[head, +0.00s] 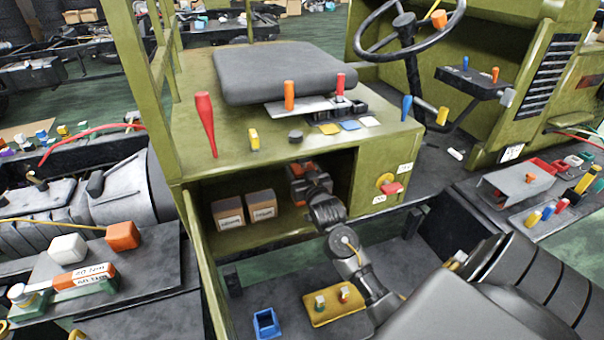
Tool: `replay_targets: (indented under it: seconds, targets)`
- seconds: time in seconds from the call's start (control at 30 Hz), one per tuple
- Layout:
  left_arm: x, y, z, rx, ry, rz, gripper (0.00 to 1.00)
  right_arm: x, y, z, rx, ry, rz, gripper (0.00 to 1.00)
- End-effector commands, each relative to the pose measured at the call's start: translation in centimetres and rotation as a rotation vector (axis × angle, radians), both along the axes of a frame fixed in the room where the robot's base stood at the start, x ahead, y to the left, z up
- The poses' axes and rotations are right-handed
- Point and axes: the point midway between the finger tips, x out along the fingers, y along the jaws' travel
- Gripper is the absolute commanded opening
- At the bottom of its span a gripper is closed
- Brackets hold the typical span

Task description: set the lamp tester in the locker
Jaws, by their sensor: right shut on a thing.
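The locker (272,243) is the open olive-green compartment under the grey seat. Its door (205,262) stands swung open at the left. My right arm comes in from the lower right, and my right gripper (309,186) is inside the opening, right of centre. It is shut on a small orange and dark grey thing, which I take to be the lamp tester (304,170). The gripper partly hides it, and I cannot tell whether it touches the locker floor. My left gripper is not in view.
Two labelled cardboard boxes (228,216) stand in the locker's left half. Above it, levers, a red handle (205,122) and coloured tags crowd the seat base. A red knob (392,188) is right of the opening. Below are a yellow plate (334,306) and blue bin (266,323).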

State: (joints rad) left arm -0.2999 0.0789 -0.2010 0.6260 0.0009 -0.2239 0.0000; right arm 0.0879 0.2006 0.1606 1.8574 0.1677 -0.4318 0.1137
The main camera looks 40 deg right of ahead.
Motion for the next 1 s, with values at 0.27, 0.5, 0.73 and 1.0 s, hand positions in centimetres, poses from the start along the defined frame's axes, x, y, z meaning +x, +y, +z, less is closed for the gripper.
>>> replay_targets:
  seconds: [0.27, 0.5, 0.73, 1.0]
  targets:
    - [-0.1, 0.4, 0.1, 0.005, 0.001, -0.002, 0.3, 0.0, 0.0, -1.2, -0.001, -0.003, 0.0, 0.3]
    - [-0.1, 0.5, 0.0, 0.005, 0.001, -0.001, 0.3, 0.0, 0.0, -1.6, -0.001, -0.003, 0.0, 0.3]
    - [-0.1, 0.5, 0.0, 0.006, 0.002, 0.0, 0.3, 0.0, 0.0, -1.5, 0.0, -0.001, 0.0, 0.83]
    - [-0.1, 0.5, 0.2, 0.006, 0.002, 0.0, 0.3, 0.0, 0.0, -1.2, -0.001, -0.002, 0.0, 0.83]
